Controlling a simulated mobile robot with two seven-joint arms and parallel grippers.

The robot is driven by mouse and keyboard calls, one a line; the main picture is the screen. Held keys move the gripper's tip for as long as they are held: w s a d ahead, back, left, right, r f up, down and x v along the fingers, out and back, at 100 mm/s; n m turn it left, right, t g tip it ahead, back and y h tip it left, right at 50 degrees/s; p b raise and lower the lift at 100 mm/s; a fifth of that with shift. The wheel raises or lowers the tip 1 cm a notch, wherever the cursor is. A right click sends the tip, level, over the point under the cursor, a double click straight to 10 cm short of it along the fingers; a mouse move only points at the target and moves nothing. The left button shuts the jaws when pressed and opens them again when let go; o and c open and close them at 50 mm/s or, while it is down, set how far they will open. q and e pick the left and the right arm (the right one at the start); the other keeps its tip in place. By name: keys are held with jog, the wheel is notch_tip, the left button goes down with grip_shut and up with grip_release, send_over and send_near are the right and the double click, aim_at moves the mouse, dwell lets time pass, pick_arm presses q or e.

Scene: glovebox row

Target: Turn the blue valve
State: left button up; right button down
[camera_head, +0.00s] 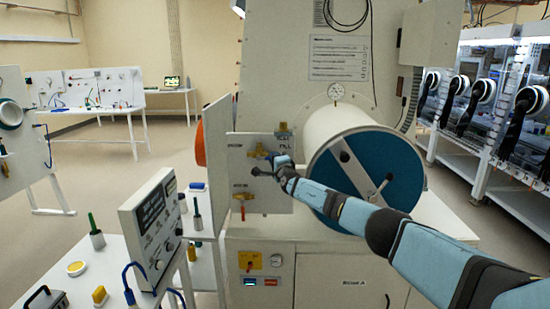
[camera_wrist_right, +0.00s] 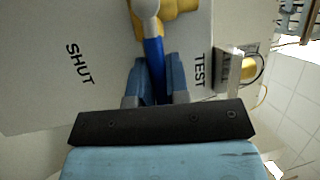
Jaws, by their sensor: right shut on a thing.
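The blue valve shows in the right wrist view as a blue lever (camera_wrist_right: 152,50) on a brass body (camera_wrist_right: 182,22), with a pale round hub at the lever's top end. My right gripper (camera_wrist_right: 155,76) is shut on the blue lever, one finger on each side of it. In the head view, my right gripper (camera_head: 283,164) is at the upper right part of the white valve panel (camera_head: 270,196), beside a brass fitting (camera_head: 258,152). There the lever is hard to tell from my blue fingers. My left gripper is not in view.
A second brass valve with a red handle (camera_head: 242,212) sits lower on the panel. The white cylinder with a blue end door (camera_head: 400,170) is close behind my right forearm. An instrument box (camera_head: 152,228) stands on a cart at the left. The wrist view shows the labels SHUT and TEST.

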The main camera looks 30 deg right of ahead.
jog(key=shift+r, duration=0.1)
dwell(0.3)
jog(key=c, duration=1.1)
grip_release()
jog(key=shift+s+a+p, duration=0.1)
jog(key=shift+s+p, duration=0.25)
jog(key=shift+p, duration=0.15)
jog(key=p+v, duration=0.4)
jog(key=v, duration=0.9)
jog(key=shift+p, duration=0.3)
